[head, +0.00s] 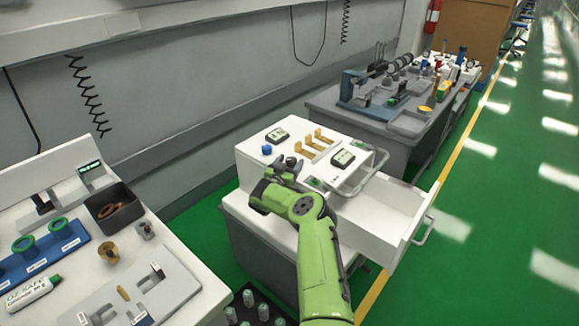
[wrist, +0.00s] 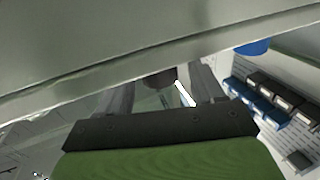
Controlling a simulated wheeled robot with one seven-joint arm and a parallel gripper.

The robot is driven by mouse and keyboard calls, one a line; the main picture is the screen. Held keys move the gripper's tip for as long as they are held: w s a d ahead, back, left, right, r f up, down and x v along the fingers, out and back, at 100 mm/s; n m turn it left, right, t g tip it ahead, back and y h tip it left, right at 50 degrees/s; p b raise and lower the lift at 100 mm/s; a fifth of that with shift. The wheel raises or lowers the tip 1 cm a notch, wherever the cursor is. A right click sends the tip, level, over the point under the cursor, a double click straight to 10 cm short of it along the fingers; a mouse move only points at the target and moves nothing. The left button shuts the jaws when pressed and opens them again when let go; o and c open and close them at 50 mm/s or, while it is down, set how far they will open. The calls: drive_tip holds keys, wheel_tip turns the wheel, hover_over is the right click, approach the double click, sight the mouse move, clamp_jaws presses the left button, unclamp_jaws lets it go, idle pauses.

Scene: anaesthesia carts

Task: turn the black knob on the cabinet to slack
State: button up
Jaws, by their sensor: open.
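The white cabinet (head: 255,178) stands in the middle of the head view. My gripper (head: 285,165) is at its front left edge, beside the blue knob (head: 267,149) on the top. In the wrist view, my gripper's two dark fingers (wrist: 163,92) are apart. A dark rounded piece, apparently the black knob (wrist: 160,78), shows between them, close to the fingertips. I cannot tell whether the fingers touch it. The knob's markings and setting are not readable. In the head view my gripper hides this spot. The blue knob also shows at the right of the wrist view (wrist: 252,47).
An open drawer (head: 383,215) with a handle juts out at the cabinet's right. Gauges (head: 277,136) and brass brackets (head: 318,141) sit on its top. A cluttered bench (head: 72,225) stands at left, another table (head: 400,122) behind. Green floor is clear at right.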

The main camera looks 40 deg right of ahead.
drive_tip(key=c, duration=1.1)
drive_tip(key=shift+o, duration=0.2)
drive_tip(key=shift+t, duration=0.3)
drive_tip(key=shift+s+d+n+t+y+b, duration=0.15)
drive_tip(key=shift+n+t+y+b, duration=0.5)
drive_tip(key=shift+n+t+y, duration=1.15)
drive_tip(key=shift+s+n+t+y, duration=0.2)
drive_tip(key=shift+n+t+y, duration=1)
drive_tip(key=shift+t, duration=0.5)
drive_tip(key=shift+d, duration=0.1)
drive_tip(key=o, duration=1.1)
drive_tip(key=shift+c, duration=0.2)
